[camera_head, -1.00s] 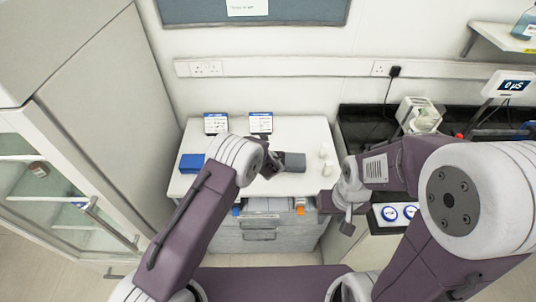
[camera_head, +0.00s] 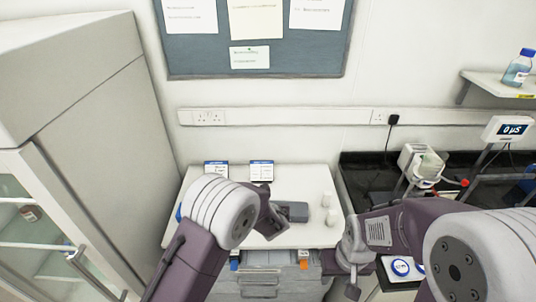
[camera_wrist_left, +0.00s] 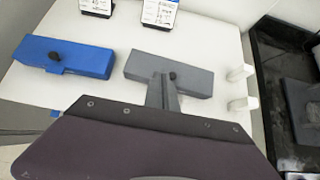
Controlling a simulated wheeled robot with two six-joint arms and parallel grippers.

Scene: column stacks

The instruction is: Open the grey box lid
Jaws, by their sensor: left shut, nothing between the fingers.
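The grey box (camera_head: 294,211) lies on the white table, its lid looking shut. In the left wrist view the grey box (camera_wrist_left: 195,78) has a small black knob (camera_wrist_left: 172,75) near its middle. My left gripper (camera_wrist_left: 163,82) is shut and empty, its fingertips at the front of the box, close to the knob. I cannot tell whether they touch it. In the head view my left gripper (camera_head: 274,230) is partly hidden by its own arm. My right gripper (camera_head: 352,286) hangs right of the table's front, away from the box; its jaws are unclear.
A blue box (camera_wrist_left: 68,57) with a black knob lies left of the grey one. Two label stands (camera_head: 261,171) stand behind. Two small white items (camera_wrist_left: 241,88) stand to the right. A tall cabinet (camera_head: 85,130) bounds the left side, and a dark bench (camera_head: 375,180) the right.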

